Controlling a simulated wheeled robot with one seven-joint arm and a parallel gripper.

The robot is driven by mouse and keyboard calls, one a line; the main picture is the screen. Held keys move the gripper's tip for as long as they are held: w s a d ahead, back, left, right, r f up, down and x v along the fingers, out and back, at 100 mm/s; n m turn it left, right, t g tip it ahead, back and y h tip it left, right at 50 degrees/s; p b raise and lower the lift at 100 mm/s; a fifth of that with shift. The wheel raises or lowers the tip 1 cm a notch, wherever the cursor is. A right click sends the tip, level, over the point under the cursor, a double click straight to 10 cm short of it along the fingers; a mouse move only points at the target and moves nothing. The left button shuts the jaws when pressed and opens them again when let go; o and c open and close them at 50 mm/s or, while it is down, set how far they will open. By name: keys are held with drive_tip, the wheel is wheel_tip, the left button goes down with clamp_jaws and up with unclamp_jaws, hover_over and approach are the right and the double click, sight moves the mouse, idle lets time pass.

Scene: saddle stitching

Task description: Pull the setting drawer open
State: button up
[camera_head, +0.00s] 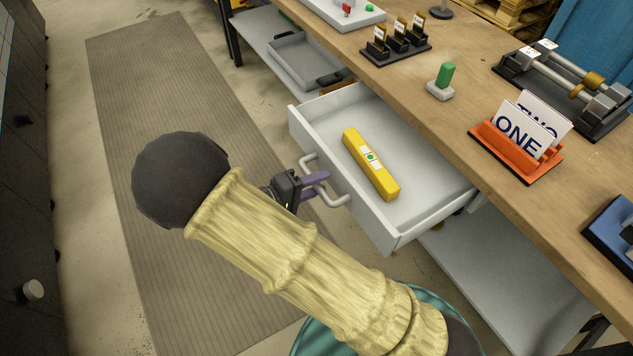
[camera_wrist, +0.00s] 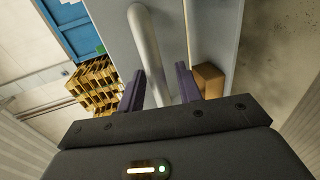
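The setting drawer (camera_head: 417,222) is a light grey tray-like drawer standing well out from under the wooden bench. A yellow bar with a white and green label (camera_head: 371,164) lies inside it. Its pale handle (camera_head: 338,198) is on the front face. My gripper (camera_head: 318,185), with purple fingers, is at this handle. In the wrist view the handle bar (camera_wrist: 146,38) runs between the two fingers of my gripper (camera_wrist: 164,75), which stand apart with a visible gap beside the bar. Contact with the bar cannot be made out.
The wooden bench (camera_head: 428,101) carries an orange card holder (camera_head: 515,152), a green-topped piece (camera_head: 443,81) and a metal-rod fixture (camera_head: 570,80). A ribbed mat (camera_head: 170,105) covers clear floor to the left.

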drive_tip(key=p+v, duration=0.2)
drive_tip(key=v, duration=1.5)
drive_tip(key=shift+a, duration=0.2)
drive_tip(key=shift+s, duration=0.1)
